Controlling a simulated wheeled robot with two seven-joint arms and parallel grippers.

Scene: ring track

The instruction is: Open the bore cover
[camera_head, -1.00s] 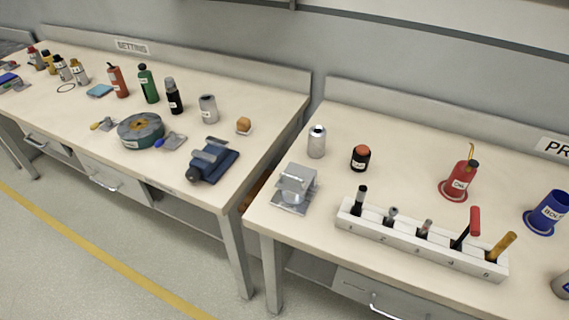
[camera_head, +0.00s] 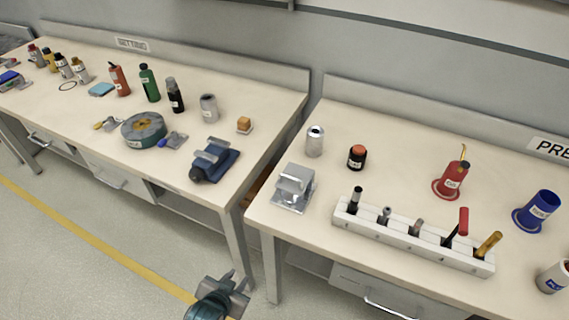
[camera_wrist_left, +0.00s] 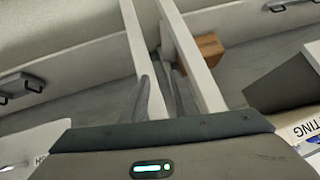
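No part is labelled as a bore cover, so I cannot tell for sure which it is. A silver metal block with a raised plate on top (camera_head: 293,187) sits at the left end of the right bench. A blue vise-like device (camera_head: 214,160) and a round teal-and-brown device (camera_head: 143,130) sit on the left bench. My left gripper (camera_head: 228,281) is low in front of the gap between the benches, apart from all of these. Its fingers also show in the left wrist view (camera_wrist_left: 161,92), spaced apart with nothing between them. My right gripper is not in view.
On the right bench (camera_head: 330,245) stand a white rack of tools (camera_head: 410,240), a silver can (camera_head: 315,142), a black jar with an orange top (camera_head: 357,157), and red (camera_head: 450,182) and blue (camera_head: 538,212) containers. The left bench (camera_head: 100,75) carries several bottles. The floor in front is clear.

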